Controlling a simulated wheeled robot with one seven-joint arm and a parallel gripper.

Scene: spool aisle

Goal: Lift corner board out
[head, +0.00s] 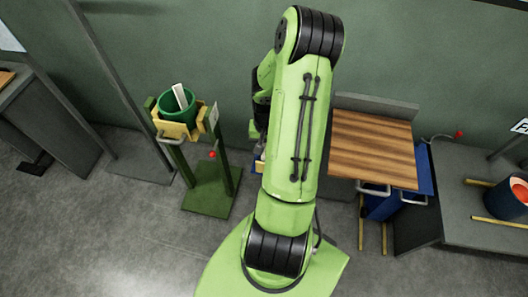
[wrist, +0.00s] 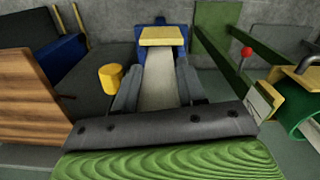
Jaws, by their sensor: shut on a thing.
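My gripper (wrist: 160,78) is shut on a long pale strip (wrist: 160,85), which lies between its grey fingers in the wrist view. Its far end meets a yellow block with blue around it (wrist: 163,36); I cannot tell whether they are joined. The strip looks like a board, but its angled shape does not show. In the head view my arm hides most of the gripper. A white, narrow board (head: 180,96) stands tilted in a green pot (head: 177,108) at the left, apart from my gripper. The pot also shows, cut off, at the right of the wrist view (wrist: 305,118).
The pot sits in a yellow collar (head: 172,128) on a green stand (head: 205,188) with a red knob (head: 212,154). A wooden-topped table (head: 372,148) stands right of my arm. A grey bench (head: 470,200) bears a dark spool (head: 508,198). Floor at front left is clear.

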